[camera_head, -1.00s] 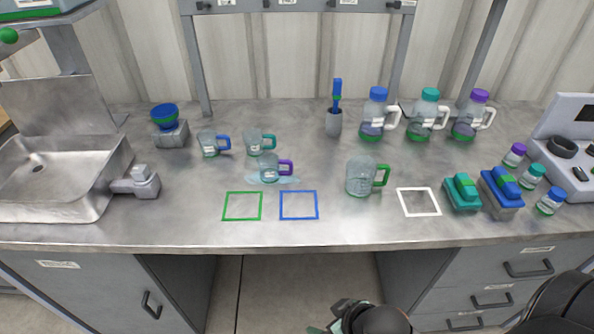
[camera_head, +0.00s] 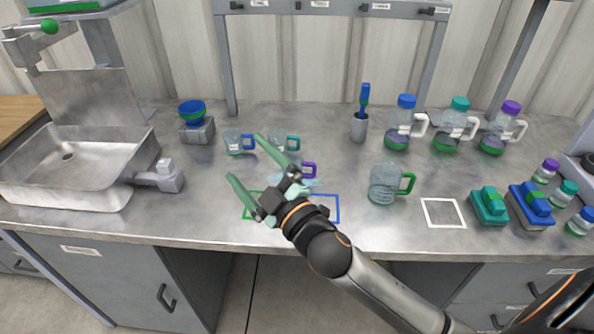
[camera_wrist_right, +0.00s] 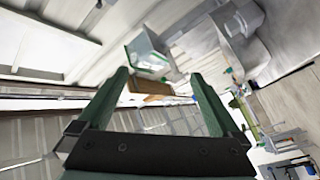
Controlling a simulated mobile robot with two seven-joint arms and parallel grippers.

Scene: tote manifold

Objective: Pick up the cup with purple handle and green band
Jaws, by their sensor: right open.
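The cup with the purple handle (camera_head: 309,170) stands on the bench in the middle of the head view. Its clear body is mostly hidden behind my right gripper, and I cannot make out its green band. My right gripper (camera_head: 244,157) is open and empty, its green fingers spread and pointing up and left in the picture. It overlaps the cup in the picture, with its fingertips left of the cup. The right wrist view shows the spread fingers (camera_wrist_right: 160,74) with nothing between them and no cup that I can make out. My left gripper is not in view.
A blue-handled cup (camera_head: 236,143) and a teal-handled cup (camera_head: 290,141) stand close behind. A green-handled pitcher (camera_head: 385,184) stands to the right. Green and blue outlined squares lie partly under my arm in the picture; the white square (camera_head: 443,212) is empty.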

